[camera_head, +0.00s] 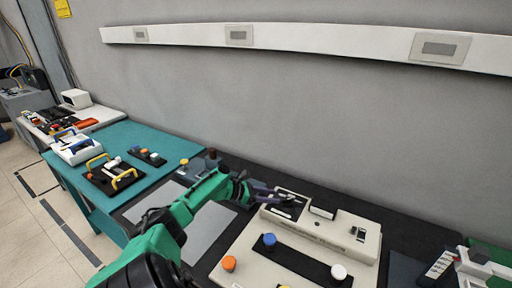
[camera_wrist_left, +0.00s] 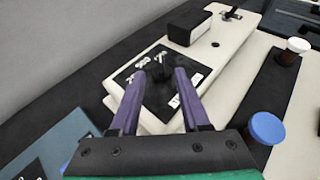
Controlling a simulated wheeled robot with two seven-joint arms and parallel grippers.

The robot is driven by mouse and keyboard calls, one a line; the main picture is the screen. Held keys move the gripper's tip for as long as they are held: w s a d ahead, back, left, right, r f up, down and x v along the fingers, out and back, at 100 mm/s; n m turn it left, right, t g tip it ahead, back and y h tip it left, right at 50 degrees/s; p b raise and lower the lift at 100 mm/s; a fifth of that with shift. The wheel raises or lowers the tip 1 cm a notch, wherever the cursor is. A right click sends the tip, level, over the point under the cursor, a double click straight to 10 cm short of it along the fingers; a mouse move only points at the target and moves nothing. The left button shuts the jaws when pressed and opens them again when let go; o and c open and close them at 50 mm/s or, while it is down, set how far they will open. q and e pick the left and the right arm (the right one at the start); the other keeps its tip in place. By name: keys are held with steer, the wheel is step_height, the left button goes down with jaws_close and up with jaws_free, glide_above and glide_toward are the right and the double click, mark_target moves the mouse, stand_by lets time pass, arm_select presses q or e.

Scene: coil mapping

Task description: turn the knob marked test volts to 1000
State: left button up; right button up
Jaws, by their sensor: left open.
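The cream instrument (camera_head: 300,234) on the dark bench carries a small black panel (camera_head: 290,203) at its upper left corner, and the panel shows in the left wrist view (camera_wrist_left: 128,78). A dark knob (camera_wrist_left: 158,70) stands on this panel with small white markings around it, too small to read. My left gripper (camera_head: 272,196), with purple fingers, is over the panel. In the left wrist view its open fingertips (camera_wrist_left: 160,76) appear on either side of the knob. I cannot tell whether they touch it. The knob's pointing direction is unclear. My right gripper is not in view.
A blue cap (camera_head: 269,239), an orange cap (camera_head: 229,263) and a white cap (camera_head: 338,271) stand on the instrument's near part. A black block (camera_wrist_left: 189,28) rises beside the panel. The teal table (camera_head: 150,135) at the left holds several devices. A wall stands behind.

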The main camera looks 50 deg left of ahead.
arm_select(q)
steer(key=v, duration=0.7)
steer(key=shift+p, duration=0.45)
steer(key=shift+s, duration=0.1)
